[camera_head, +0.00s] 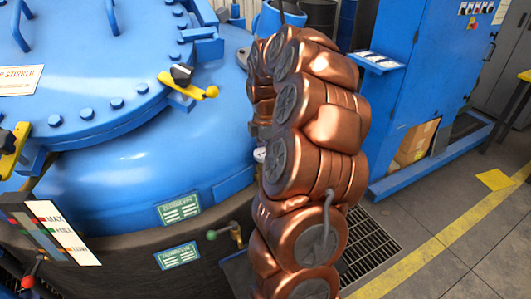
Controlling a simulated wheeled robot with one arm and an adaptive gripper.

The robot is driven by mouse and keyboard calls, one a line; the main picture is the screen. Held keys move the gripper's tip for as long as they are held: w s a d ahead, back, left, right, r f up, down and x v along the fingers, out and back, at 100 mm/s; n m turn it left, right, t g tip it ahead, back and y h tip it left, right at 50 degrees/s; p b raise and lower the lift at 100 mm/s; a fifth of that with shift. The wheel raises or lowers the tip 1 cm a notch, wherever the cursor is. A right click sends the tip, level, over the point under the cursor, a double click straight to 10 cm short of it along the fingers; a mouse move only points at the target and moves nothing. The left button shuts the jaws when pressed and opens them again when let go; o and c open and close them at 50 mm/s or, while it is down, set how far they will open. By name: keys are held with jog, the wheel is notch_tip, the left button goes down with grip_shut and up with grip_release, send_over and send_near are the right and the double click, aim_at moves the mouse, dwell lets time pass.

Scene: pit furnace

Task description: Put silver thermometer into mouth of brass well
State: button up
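My copper-coloured arm fills the middle of the head view and hides much behind it. The brass well cannot be made out for certain.
The blue furnace vessel (165,140) with its bolted lid (80,60) fills the left. A yellow clamp (188,88) projects from the lid rim. A blue cabinet (420,70) stands back right, with a small shelf (377,61). Grey floor (450,262) is clear at right.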

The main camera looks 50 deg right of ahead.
jog(key=o, duration=1.2)
jog(key=shift+o, duration=0.2)
notch_tip(320, 180, up, 12)
